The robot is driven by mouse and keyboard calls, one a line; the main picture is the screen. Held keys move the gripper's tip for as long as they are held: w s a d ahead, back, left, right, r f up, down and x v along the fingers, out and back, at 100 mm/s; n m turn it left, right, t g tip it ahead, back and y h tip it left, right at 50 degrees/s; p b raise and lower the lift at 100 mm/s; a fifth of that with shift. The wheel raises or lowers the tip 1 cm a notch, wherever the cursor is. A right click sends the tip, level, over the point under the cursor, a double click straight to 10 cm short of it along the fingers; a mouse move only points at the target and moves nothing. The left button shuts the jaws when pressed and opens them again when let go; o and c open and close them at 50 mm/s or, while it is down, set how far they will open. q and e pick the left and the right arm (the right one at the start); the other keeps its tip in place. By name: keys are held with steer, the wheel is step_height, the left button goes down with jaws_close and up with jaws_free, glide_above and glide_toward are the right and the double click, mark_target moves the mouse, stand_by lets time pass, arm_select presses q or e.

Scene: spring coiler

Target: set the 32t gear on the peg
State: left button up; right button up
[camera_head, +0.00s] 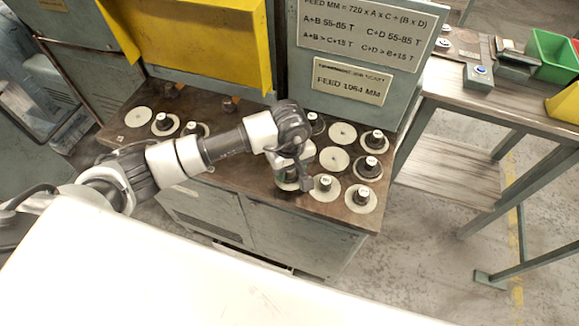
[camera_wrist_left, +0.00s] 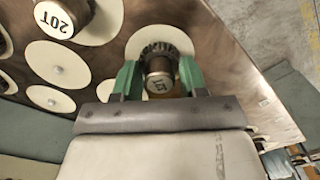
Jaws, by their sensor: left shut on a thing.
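My left gripper (camera_head: 292,180) is low over the front right part of the wooden bench top in the head view. In the left wrist view its two green fingers (camera_wrist_left: 159,78) are shut on a dark toothed gear with a hub (camera_wrist_left: 158,72). The hub's label is turned and I cannot read it surely, so I cannot tell if this is the 32t gear. A cream disc (camera_wrist_left: 150,35) lies behind the held gear; I cannot tell whether they touch. I cannot tell which peg is the task's peg. My right gripper is not in view.
Other hubbed gears stand on cream discs, including a 20T one (camera_wrist_left: 64,18) and several on the right (camera_head: 375,140). Bare discs (camera_head: 342,133) lie among them. A grey machine with formula signs (camera_head: 350,85) rises behind. A side table (camera_head: 455,95) holds bins.

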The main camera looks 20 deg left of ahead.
arm_select(q)
steer(key=shift+f, duration=0.1)
steer(key=o, duration=1.1)
steer(key=shift+o, duration=0.2)
step_height(320, 180, up, 10)
steer(key=shift+r+b, duration=0.2)
steer(key=shift+b, duration=0.85)
step_height(320, 180, up, 13)
steer(key=p, duration=0.4)
steer(key=shift+r+p, duration=0.2)
steer(key=shift+p, duration=0.1)
